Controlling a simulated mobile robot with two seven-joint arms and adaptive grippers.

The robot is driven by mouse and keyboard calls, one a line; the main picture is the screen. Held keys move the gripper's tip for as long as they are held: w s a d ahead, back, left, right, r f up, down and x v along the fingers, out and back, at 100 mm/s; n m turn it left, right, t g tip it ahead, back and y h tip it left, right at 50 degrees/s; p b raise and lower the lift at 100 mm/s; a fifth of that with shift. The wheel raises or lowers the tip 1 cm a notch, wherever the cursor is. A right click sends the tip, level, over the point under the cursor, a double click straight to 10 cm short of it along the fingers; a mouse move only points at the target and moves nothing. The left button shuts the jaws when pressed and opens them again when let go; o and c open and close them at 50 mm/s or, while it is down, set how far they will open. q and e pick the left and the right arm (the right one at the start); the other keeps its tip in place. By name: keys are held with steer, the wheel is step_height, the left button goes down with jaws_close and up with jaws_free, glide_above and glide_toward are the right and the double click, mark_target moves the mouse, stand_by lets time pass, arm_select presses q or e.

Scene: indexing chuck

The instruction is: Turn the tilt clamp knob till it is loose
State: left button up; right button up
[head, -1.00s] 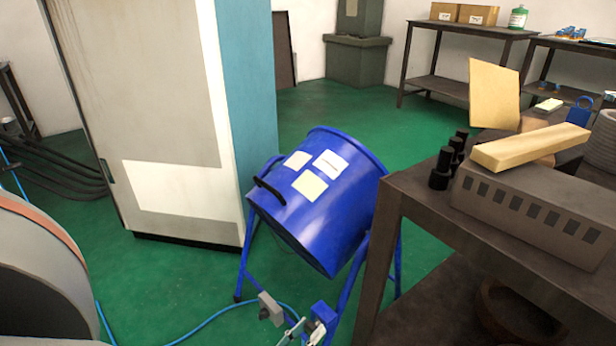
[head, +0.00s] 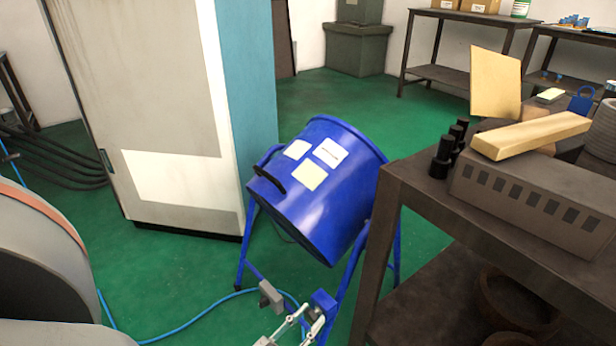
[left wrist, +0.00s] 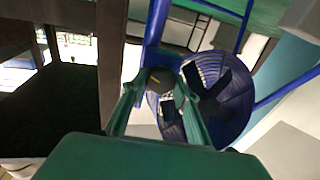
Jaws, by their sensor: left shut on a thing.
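A blue drum (head: 325,225) sits tilted on a blue tubular stand. A blue bracket (head: 322,303) is low on the stand at its front. My left gripper (head: 308,315) is at this bracket, only partly inside the bottom of the head view. In the left wrist view, the dark tilt clamp knob (left wrist: 158,82), with a small yellow mark, is between the green fingers of my left gripper (left wrist: 158,90). The gripper is shut on the knob. The drum (left wrist: 228,110) shows behind it. The knob cannot be made out in the head view. My right gripper is not seen.
A dark workbench (head: 420,190) with a vented grey box (head: 535,205) stands close at the right. A tall grey cabinet (head: 165,100) is behind left. A blue hose (head: 195,322) and a small grey box (head: 270,297) are near the stand. Green floor is open behind.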

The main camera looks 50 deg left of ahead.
arm_select(q)
steer(key=m, duration=0.4)
steer(key=shift+f+m+t+h, duration=0.1)
steer(key=shift+m+t+h, duration=0.2)
steer(key=shift+m, duration=0.1)
steer(key=shift+m+h, duration=0.4)
steer(key=shift+m, duration=1.8)
steer(key=o, duration=1.1)
steer(key=s, duration=0.4)
steer(key=s+f, duration=0.1)
steer(key=s, duration=0.3)
steer(key=s+d, duration=0.1)
steer(key=s, duration=0.3)
steer(key=shift+f, duration=0.3)
